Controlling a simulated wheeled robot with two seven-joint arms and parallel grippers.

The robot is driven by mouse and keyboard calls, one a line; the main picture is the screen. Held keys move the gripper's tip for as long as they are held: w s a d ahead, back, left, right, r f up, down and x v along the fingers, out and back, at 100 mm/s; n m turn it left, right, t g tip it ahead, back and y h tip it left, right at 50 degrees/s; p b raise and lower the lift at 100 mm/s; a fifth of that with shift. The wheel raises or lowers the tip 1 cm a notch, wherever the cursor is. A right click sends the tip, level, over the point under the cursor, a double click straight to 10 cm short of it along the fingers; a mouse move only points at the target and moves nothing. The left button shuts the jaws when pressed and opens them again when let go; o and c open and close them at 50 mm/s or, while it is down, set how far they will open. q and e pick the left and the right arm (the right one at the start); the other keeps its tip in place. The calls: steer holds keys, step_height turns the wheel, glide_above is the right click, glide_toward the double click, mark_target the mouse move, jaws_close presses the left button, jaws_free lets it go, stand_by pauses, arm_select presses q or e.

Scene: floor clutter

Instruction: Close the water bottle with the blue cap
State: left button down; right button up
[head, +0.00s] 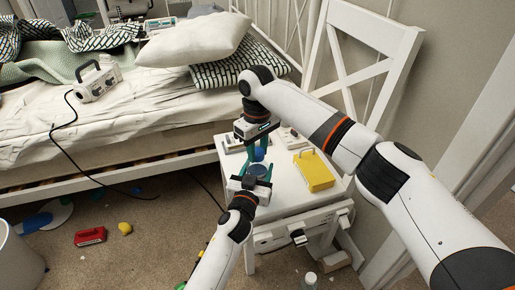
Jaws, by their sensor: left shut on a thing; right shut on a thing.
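My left gripper (257,172) comes up from the bottom and is shut on a bluish round thing (258,170), which looks like the water bottle seen from above. My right gripper (257,151), reaching in from the right, is shut on a small blue thing (259,155) that looks like the blue cap. The two grippers face each other closely over the white chair seat (285,195), with the cap just beyond the bottle in the picture. The fingers hide much of both things. I cannot tell whether cap and bottle touch.
A yellow box (314,171) stands on the seat right of the grippers. The white chair back (365,60) rises behind. A bed (130,110) fills the upper left. A red item (90,236) and a yellow item (125,228) lie on the carpet. A bin (15,265) stands lower left.

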steer(key=shift+m, duration=0.9)
steer(key=o, duration=1.2)
step_height(320, 180, up, 12)
steer(key=shift+r, duration=0.1)
arm_select(q)
steer(key=shift+c, duration=2.2)
jaws_free()
